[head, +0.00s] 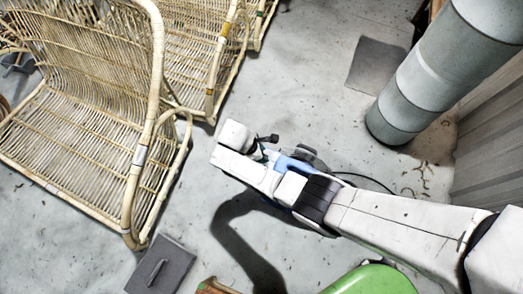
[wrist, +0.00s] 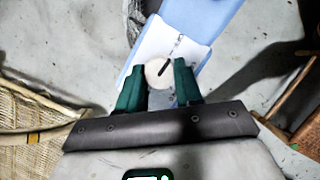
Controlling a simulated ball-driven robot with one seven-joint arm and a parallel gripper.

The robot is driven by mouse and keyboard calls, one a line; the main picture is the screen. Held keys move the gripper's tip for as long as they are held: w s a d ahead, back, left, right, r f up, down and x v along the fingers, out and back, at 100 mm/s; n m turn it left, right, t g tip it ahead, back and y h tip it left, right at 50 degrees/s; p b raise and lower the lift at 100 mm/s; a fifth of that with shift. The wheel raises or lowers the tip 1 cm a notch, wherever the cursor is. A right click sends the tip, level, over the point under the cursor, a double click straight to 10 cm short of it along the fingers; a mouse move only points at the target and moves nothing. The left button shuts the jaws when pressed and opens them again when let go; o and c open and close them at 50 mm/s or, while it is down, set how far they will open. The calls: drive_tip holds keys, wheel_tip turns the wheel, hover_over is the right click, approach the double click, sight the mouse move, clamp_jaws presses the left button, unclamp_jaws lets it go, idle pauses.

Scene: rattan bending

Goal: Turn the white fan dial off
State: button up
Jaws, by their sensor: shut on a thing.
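In the wrist view, the round white fan dial (wrist: 153,74) with a dark pointer mark sits on the white and pale blue body of the fan (wrist: 196,16). The mark slants up to the right. My gripper (wrist: 159,80) has its two green fingers on either side of the dial, shut on it. In the head view, a light blue part, probably the fan (head: 291,164), shows partly behind my white arm. My fingers and the dial are hidden there.
Rattan chairs (head: 88,145) stand at the left. A large grey duct (head: 440,75) is at the upper right. A dark cable (head: 370,180) runs along the floor. A green rounded object (head: 370,280) is at the bottom. Grey floor is open above my arm.

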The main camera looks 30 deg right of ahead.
drive_tip(key=shift+a+n+t, duration=0.1)
drive_tip(key=shift+n+t, duration=0.2)
drive_tip(key=shift+n, duration=0.3)
drive_tip(key=o, duration=1)
drive_tip(key=shift+o, duration=0.2)
drive_tip(key=p+v, duration=0.4)
drive_tip(key=v, duration=0.6)
drive_tip(key=shift+r, duration=0.35)
drive_tip(key=shift+a, duration=0.15)
